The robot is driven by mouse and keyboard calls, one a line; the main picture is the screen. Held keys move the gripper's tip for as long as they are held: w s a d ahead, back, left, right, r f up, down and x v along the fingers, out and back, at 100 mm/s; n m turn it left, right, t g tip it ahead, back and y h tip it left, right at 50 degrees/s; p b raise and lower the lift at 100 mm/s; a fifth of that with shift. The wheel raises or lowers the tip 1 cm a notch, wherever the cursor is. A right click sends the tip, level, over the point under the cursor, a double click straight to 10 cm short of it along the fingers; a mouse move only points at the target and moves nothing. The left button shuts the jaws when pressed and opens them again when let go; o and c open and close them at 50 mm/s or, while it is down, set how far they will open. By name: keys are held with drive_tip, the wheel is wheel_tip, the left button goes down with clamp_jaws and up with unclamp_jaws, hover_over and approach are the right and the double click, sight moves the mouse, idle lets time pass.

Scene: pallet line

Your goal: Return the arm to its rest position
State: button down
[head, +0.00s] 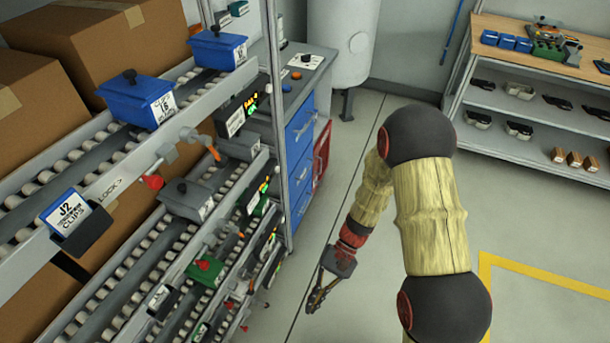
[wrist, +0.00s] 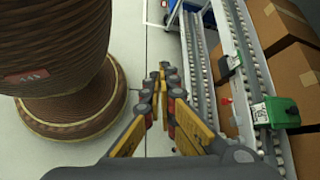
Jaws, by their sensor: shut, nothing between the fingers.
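My gripper (head: 318,297) hangs low over the grey floor in the head view, at the end of my bent arm, with the roller rack to its left. It points down and to the left and holds nothing. In the wrist view my gripper (wrist: 163,75) shows its yellow-and-black fingers coming together at the tips, shut and empty. Bare floor shows behind the fingertips there.
The roller rack (head: 113,180) carries blue bins (head: 140,100) and stands close on the left, with cardboard boxes (head: 40,120) behind. A blue drawer cabinet (head: 301,130) and grey tank (head: 343,40) stand behind. Shelves (head: 540,105) are at right. Floor between is clear.

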drive_tip(key=w+d+r+n+t+h+p, duration=0.1)
drive_tip(key=d+r+t+h, duration=0.1)
drive_tip(key=d+r, duration=0.35)
drive_tip(key=d+r+n+t+h, duration=0.1)
drive_tip(key=d+r+t+h, duration=0.15)
drive_tip(key=r, duration=0.65)
drive_tip(key=w+d+r+t+h+p, duration=0.1)
drive_tip(key=d+r+t, duration=0.2)
drive_tip(key=d+r, duration=0.35)
drive_tip(key=s+d+r+t+p, duration=0.1)
drive_tip(key=s+r+t, duration=0.1)
drive_tip(key=r, duration=0.7)
drive_tip(key=s+d+r+t+p, duration=0.1)
drive_tip(key=r+t, duration=0.3)
drive_tip(key=r, duration=0.6)
drive_tip(key=shift+s+r+n+t+h, duration=0.15)
drive_tip(key=shift+s+n+t+h, duration=0.2)
drive_tip(key=shift+n+h, duration=0.1)
drive_tip(key=shift+d, duration=0.1)
idle(0.6)
